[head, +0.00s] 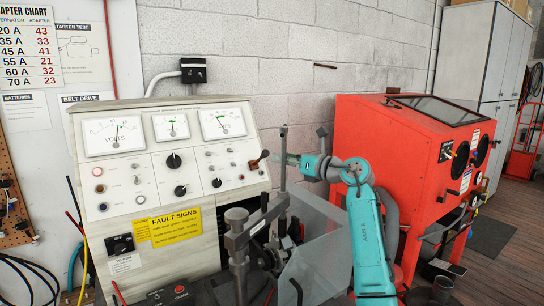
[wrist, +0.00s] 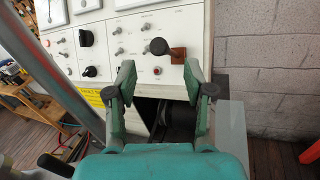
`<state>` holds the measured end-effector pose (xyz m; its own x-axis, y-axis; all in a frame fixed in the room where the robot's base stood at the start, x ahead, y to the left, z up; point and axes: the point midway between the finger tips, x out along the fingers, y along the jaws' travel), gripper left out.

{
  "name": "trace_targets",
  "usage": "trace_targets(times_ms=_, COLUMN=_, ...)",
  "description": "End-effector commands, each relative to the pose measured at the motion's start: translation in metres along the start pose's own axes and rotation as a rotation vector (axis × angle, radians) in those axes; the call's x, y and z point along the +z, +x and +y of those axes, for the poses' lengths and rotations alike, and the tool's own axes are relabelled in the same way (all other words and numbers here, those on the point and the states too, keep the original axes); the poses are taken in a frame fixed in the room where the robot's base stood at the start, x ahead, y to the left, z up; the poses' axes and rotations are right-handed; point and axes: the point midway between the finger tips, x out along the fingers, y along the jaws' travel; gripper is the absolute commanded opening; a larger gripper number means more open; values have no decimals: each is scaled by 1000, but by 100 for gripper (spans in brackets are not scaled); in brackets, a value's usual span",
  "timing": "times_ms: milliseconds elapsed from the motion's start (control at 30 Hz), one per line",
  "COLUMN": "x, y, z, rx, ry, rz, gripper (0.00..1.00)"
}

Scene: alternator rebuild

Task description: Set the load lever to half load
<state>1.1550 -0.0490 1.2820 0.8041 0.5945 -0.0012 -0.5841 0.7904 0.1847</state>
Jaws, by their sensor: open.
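The load lever (head: 260,158) is on the right side of the test bench's sloped panel. It has a dark round knob and a reddish-brown base. In the wrist view the lever (wrist: 160,46) shows just beyond the fingertips, with its knob to the left of the base. My gripper (wrist: 160,78) is open and empty, one finger on each side of the picture, apart from the lever. In the head view my teal gripper (head: 298,160) points left toward the panel, partly behind a grey post. I cannot read any load marks by the lever.
The bench panel (head: 130,180) carries gauges, knobs and switches. A grey metal clamp post (head: 283,165) and a clear guard (head: 315,250) stand in front of it, close to my arm. A red cabinet (head: 400,140) is at the right.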

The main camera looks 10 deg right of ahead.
Motion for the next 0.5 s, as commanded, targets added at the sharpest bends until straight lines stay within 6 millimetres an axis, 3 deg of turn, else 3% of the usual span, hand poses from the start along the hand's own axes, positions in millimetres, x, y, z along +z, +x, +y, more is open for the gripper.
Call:
trace_targets(times_ms=200, x=-1, y=-32, z=0, rx=0, ry=1, rz=0, gripper=53)
trace_targets(times_ms=500, x=0, y=-42, z=1, rx=1, ry=0, rz=1, gripper=53)
